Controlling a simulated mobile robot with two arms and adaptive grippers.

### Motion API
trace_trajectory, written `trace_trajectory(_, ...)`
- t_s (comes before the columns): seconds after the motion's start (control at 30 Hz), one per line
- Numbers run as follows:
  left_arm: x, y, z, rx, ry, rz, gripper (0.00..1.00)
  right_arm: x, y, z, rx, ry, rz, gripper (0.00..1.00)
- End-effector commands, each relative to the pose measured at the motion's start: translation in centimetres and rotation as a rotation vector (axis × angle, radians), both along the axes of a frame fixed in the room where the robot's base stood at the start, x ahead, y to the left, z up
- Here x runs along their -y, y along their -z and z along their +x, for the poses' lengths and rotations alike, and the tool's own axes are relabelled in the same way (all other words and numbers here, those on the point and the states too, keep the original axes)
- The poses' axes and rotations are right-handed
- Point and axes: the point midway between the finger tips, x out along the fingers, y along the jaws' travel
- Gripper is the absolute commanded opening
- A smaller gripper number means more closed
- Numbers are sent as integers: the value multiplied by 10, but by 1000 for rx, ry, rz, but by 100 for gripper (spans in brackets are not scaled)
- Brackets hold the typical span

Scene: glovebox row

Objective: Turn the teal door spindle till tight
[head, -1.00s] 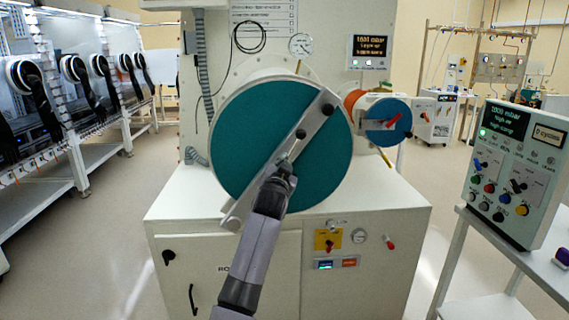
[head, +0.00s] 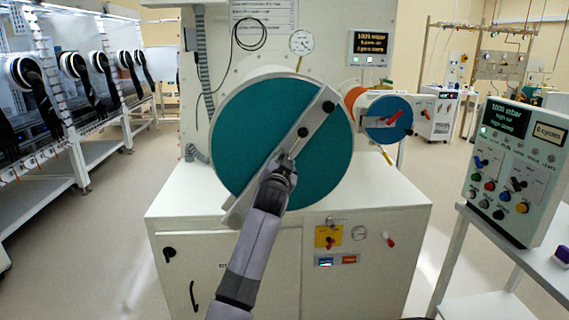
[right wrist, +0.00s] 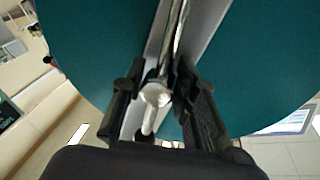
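The large round teal door (head: 245,130) closes the front of the white chamber in the head view. A grey metal bar (head: 318,118) with black knobs crosses it diagonally from lower left to upper right. The spindle's metal handle (head: 298,147) sticks out near the door's middle. My right gripper (head: 279,172) is at its lower end. In the right wrist view, the fingers (right wrist: 157,98) lie on both sides of the shiny handle (right wrist: 178,30) and appear closed on its rounded end. The gripper hides the handle's lower part in the head view. My left gripper is not in view.
A smaller blue door (head: 385,118) with a red handle stands right of the teal one. A control panel (head: 512,170) on a white stand is at the right. The white cabinet (head: 385,215) lies below the doors. Glovebox stations line the left; the floor between is clear.

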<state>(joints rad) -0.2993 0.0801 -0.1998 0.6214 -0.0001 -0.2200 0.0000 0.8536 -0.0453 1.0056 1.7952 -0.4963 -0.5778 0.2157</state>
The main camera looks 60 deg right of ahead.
Motion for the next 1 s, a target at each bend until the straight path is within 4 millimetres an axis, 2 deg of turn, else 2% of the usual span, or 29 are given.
trace_trajectory(0.37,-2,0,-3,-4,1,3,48,-5,-1,-3,-1,2,-3,31)
trace_trajectory(0.7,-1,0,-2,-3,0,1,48,-53,0,-24,-1,-1,-1,31)
trace_trajectory(0.83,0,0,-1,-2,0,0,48,-65,0,-30,-1,0,-1,31)
trace_trajectory(1.0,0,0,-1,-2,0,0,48,-68,0,-32,-1,0,-2,31)
